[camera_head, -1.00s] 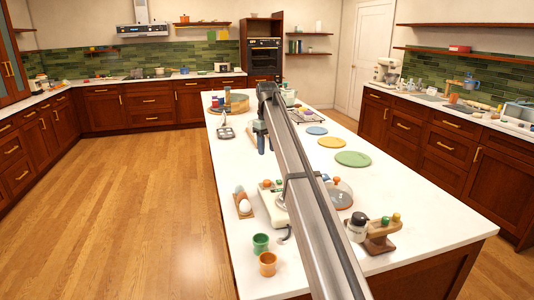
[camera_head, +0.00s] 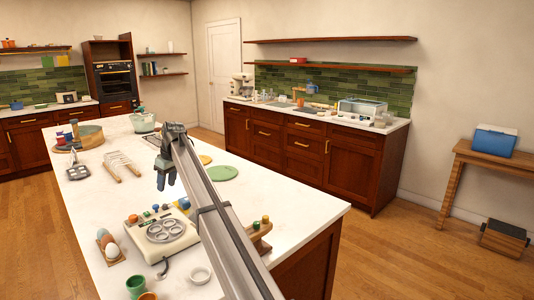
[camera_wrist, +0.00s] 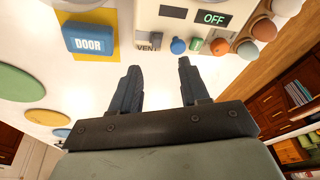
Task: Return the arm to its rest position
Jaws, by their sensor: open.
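My gripper (camera_head: 165,178) hangs from the end of my long grey arm over the white island counter (camera_head: 292,200). In the wrist view my gripper (camera_wrist: 158,88) shows two dark fingers spread apart with nothing between them. My arm hides part of the counter's right side.
A blue "DOOR" block (camera_wrist: 88,38) lies near the panel. A wooden rack (camera_head: 122,165) lies left of the gripper. Floor is clear at left.

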